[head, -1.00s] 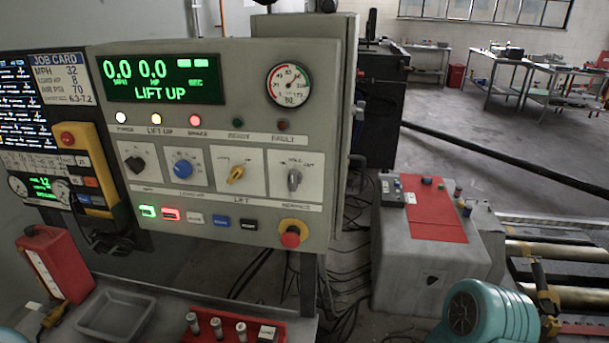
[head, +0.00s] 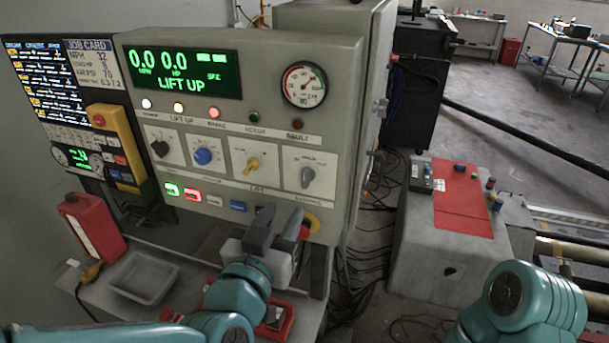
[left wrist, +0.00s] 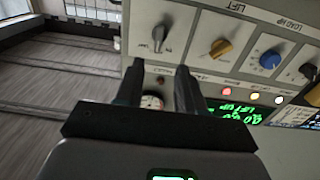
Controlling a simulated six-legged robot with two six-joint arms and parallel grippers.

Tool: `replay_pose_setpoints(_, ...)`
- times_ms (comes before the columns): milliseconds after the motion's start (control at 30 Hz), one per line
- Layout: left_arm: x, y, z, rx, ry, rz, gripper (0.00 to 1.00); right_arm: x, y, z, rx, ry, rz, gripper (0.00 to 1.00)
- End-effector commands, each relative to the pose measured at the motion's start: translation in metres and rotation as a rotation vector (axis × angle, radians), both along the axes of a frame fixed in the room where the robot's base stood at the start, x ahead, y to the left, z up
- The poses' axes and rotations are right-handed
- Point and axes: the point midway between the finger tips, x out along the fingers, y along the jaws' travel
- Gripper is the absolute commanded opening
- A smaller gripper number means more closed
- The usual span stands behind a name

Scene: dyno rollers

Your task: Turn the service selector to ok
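The service selector (head: 306,177) is a grey knob on a white plate at the right end of the panel's knob row. Its handle stands close to upright; its small labels are too blurred to read. It also shows near the top of the left wrist view (left wrist: 159,36), beyond the fingertips. My left gripper (head: 279,215) is open and empty, below the selector in the head view and apart from it. Its two dark fingers (left wrist: 159,72) are spread in the left wrist view. My right arm shows at lower right, but its gripper is out of view.
The yellow lift knob (head: 253,164) and blue knob (head: 203,156) sit left of the selector. A red stop button on a yellow ring (head: 313,222) is partly hidden behind my left gripper. The display (head: 184,75) reads LIFT UP. A grey tray (head: 144,278) lies below.

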Motion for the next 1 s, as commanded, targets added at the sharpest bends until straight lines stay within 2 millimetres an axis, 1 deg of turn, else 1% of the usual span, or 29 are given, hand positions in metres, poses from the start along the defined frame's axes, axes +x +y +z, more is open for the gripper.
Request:
replay_pose_setpoints(33,0.013,-0.005,0.002,0.002,0.003,0.0,0.38,0.0,0.0,0.007,0.0,0.0,0.0,0.43)
replay_pose_setpoints(200,0.052,-0.019,0.002,0.001,0.003,-0.001,0.38,0.0,0.0,0.018,0.0,0.0,0.0,0.43)
replay_pose_setpoints(300,0.071,-0.026,0.002,0.002,0.002,-0.001,0.38,0.0,0.0,0.024,0.0,0.0,0.0,0.43)
replay_pose_setpoints(400,0.085,-0.032,0.002,0.001,0.001,-0.002,0.38,0.0,0.0,0.028,0.0,0.0,0.0,0.43)
replay_pose_setpoints(500,0.094,-0.035,0.001,0.001,0.0,-0.003,0.38,0.0,0.0,0.031,0.0,0.0,0.0,0.43)
replay_pose_setpoints(600,0.099,-0.037,0.0,0.0,0.0,-0.003,0.38,0.0,0.0,0.031,0.0,0.0,0.0,0.43)
replay_pose_setpoints(867,0.1,-0.037,0.0,0.0,0.0,-0.003,0.38,0.0,0.0,0.031,0.0,0.0,0.0,0.43)
replay_pose_setpoints(900,0.1,-0.037,0.0,0.0,0.0,-0.003,0.25,0.0,0.0,0.031,0.0,0.0,0.0,0.43)
replay_pose_setpoints(967,0.099,-0.037,0.0,0.0,0.0,-0.002,0.06,0.0,0.0,0.031,0.0,0.0,0.0,0.43)
replay_pose_setpoints(1000,0.099,-0.037,0.0,0.0,0.0,-0.002,0.0,0.0,0.0,0.031,0.0,0.0,0.0,0.43)
